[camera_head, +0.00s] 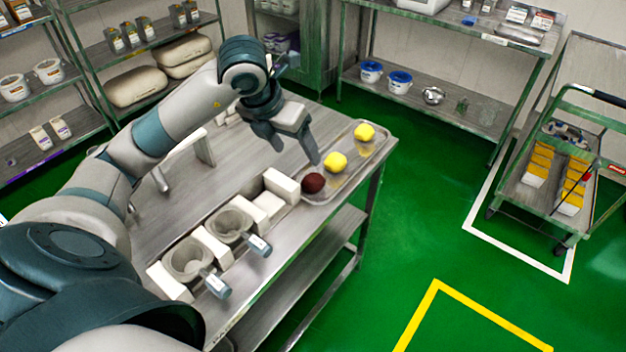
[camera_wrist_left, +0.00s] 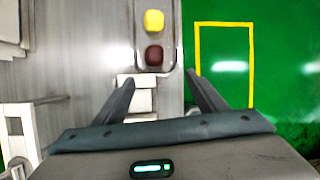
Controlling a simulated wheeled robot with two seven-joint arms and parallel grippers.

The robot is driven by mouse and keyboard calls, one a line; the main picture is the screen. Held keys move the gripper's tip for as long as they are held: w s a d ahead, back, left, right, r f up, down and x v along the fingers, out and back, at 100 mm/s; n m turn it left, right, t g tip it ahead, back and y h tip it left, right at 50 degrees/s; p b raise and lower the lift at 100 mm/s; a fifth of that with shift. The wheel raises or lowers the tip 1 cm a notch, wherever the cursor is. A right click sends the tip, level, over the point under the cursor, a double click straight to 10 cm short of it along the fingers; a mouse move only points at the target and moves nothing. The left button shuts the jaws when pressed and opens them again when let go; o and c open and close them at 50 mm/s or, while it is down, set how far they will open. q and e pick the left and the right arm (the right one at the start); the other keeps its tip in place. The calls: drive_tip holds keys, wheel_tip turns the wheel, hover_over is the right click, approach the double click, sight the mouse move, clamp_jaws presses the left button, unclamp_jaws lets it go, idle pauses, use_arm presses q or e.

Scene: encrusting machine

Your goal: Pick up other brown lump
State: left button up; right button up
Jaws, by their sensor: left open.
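One dark brown lump (camera_head: 313,183) sits at the near end of a metal tray (camera_head: 349,172) on the steel table. It also shows in the left wrist view (camera_wrist_left: 154,54), beyond my fingertips and roughly between their lines. A yellow lump (camera_head: 336,161) lies just behind it, and a second yellow lump (camera_head: 364,131) is at the tray's far end. My left gripper (camera_head: 298,157) is open and empty, pointing down above the table at the tray's left side. Its two fingers frame the left wrist view (camera_wrist_left: 160,78). My right gripper is not in view.
White blocks (camera_head: 281,186) stand beside the tray's near end. Two pale round cups with grey handles, one of them a cup (camera_head: 187,259), sit along the table's front. Shelves stand behind, and a cart (camera_head: 545,185) is at the right.

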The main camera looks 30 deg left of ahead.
use_arm(q)
drive_tip(key=shift+a+r, duration=0.15)
drive_tip(key=shift+a, duration=0.1)
drive_tip(key=p, duration=0.4)
hover_over(312, 181)
drive_tip(key=s, duration=0.2)
wheel_tip(312, 181, down, 11)
drive_tip(key=shift+s+r, duration=0.1)
drive_tip(key=shift+r, duration=0.1)
drive_tip(key=shift+f, duration=0.4)
